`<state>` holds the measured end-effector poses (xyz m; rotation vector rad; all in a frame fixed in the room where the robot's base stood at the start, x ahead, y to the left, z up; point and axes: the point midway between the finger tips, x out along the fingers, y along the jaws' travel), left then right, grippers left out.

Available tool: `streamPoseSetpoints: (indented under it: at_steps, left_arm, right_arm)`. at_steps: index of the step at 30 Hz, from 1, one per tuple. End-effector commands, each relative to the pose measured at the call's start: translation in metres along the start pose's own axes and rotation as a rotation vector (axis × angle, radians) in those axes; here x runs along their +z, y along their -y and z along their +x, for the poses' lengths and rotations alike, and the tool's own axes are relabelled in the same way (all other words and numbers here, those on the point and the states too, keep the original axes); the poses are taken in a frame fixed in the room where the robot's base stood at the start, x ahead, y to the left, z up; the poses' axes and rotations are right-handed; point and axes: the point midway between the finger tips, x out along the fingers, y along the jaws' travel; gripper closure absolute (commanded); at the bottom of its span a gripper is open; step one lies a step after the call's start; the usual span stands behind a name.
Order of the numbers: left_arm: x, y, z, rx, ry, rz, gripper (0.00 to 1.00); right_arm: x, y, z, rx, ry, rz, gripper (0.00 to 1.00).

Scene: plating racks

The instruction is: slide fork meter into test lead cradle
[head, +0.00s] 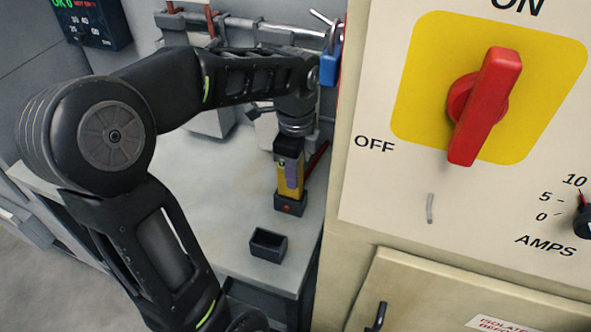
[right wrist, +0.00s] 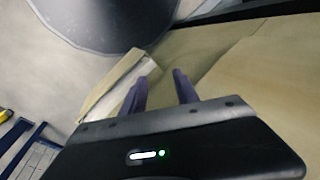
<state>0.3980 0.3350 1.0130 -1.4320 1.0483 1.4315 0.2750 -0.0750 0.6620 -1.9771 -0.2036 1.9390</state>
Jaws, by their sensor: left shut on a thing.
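A yellow fork meter (head: 287,185) stands upright over the grey worktop in the head view. My left gripper (head: 292,172) comes down from above and is shut on the meter; a purple finger shows across its face. The meter's lower end meets a dark block with a red mark (head: 290,205); I cannot tell whether that block is a holder around it or part of it. A small dark open-topped box (head: 268,245) sits nearer the front edge, empty; I cannot tell which is the test lead cradle. My right gripper (right wrist: 160,84) is open and empty in the right wrist view.
A cream panel (head: 365,190) with a red rotary switch (head: 485,105) rises right beside the worktop (head: 190,165). A blue padlock (head: 330,66) hangs at the panel's edge. Pipes (head: 240,25) run along the back. The worktop's left part is clear.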

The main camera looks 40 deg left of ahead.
Motion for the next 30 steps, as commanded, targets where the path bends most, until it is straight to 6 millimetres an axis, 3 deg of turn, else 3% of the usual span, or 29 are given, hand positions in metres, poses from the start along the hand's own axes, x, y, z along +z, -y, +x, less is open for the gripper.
streamPoseSetpoints:
  at_steps: [5,6,15,24,30]
  left_arm:
    - [0.000,0.000,0.000,0.000,0.000,0.000,1.00]
    - [0.000,0.000,-0.001,0.000,0.000,0.000,0.73]
    - [0.000,0.000,0.000,0.000,0.000,0.000,0.49]
    - [0.000,0.000,-0.002,0.000,0.000,0.000,0.49]
    - [0.000,0.001,-0.022,-0.004,-0.001,-0.001,0.49]
  right_arm:
    - [0.000,0.000,0.000,0.000,0.000,0.000,0.64]
    - [0.000,0.000,0.000,0.000,0.000,0.000,0.64]
    - [0.000,0.000,0.000,0.000,0.000,0.000,0.64]
    - [0.000,0.000,0.000,0.000,0.000,0.000,0.64]
    - [0.000,-0.001,0.002,0.000,0.000,0.000,0.64]
